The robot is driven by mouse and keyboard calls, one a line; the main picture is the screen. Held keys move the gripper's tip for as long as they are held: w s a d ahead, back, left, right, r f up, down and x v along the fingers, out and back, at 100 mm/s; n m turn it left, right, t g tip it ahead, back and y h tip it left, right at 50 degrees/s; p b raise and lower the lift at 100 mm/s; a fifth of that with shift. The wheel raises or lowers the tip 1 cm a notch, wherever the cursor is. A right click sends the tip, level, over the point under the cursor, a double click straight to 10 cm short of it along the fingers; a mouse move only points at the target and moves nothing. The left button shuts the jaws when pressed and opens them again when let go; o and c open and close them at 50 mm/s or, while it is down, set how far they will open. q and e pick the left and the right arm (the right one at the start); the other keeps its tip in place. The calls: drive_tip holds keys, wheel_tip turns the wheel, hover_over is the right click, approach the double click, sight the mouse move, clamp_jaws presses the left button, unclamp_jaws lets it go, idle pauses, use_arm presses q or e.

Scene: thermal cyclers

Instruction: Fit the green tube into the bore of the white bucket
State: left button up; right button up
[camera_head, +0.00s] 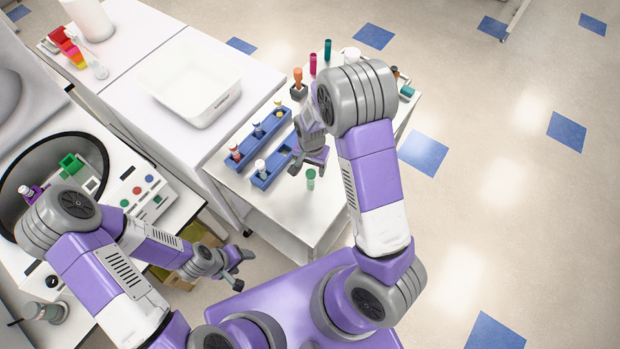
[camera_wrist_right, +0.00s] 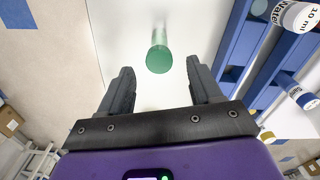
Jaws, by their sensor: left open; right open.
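The green tube (camera_head: 310,179) stands on the white table near its front edge; in the right wrist view the green tube (camera_wrist_right: 159,58) shows just beyond and between the fingertips. My right gripper (camera_head: 309,160) is open and empty beside and above the tube; its fingers (camera_wrist_right: 160,88) are apart, not touching it. My left gripper (camera_head: 238,268) is open and empty, low in front of the counter. The centrifuge bowl (camera_head: 42,160) at left holds a green bucket (camera_head: 72,162) and a purple bucket (camera_head: 30,192).
Blue racks (camera_head: 238,152) with several capped tubes stand left of the green tube. Several coloured tubes, including a teal one (camera_head: 327,50), stand at the table's back. A white tub (camera_head: 190,78) sits on the counter. The table's front is mostly clear.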

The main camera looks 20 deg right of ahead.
sight(311, 172)
wheel_tip(311, 172, down, 4)
drive_tip(key=shift+r, duration=0.2)
clamp_jaws()
